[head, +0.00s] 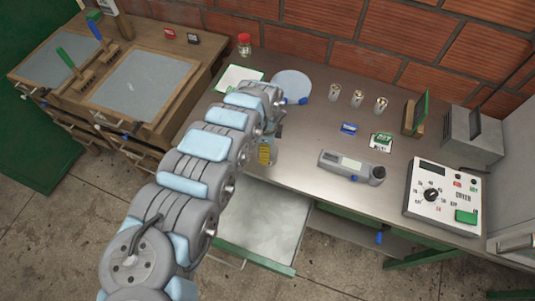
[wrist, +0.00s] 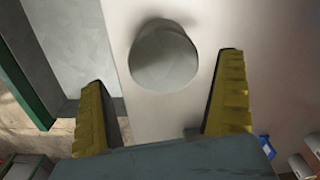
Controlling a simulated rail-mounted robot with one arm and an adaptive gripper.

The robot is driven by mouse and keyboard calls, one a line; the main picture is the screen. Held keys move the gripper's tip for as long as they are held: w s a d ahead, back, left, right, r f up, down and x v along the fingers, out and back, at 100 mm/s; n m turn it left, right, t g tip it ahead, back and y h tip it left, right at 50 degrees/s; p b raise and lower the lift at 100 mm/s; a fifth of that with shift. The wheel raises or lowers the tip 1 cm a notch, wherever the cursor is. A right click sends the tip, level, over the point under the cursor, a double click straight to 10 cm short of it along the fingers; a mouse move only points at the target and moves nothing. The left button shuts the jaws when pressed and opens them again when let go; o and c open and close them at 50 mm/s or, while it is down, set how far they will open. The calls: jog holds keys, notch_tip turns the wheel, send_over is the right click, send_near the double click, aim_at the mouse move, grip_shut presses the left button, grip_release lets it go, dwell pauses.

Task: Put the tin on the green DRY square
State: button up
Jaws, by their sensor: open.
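My gripper (wrist: 168,75) is open and empty, with its yellow fingers spread in the wrist view. A round grey metal piece (wrist: 165,57), apparently the tin seen from above, is on the bench top beyond the gap between the fingertips. It is apart from both fingers. In the head view my arm hides it, and only a yellow finger of my gripper (head: 265,152) shows at the bench's front edge.
A grey device (head: 351,166) and a dial box (head: 443,196) stand to the right. An open drawer (head: 262,222) sticks out below the bench.

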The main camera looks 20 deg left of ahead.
jog(key=shift+w+f, duration=0.2)
jog(key=shift+f, duration=1.75)
jog(key=shift+a+f, duration=0.15)
jog(key=shift+f, duration=0.6)
jog(key=c, duration=1.2)
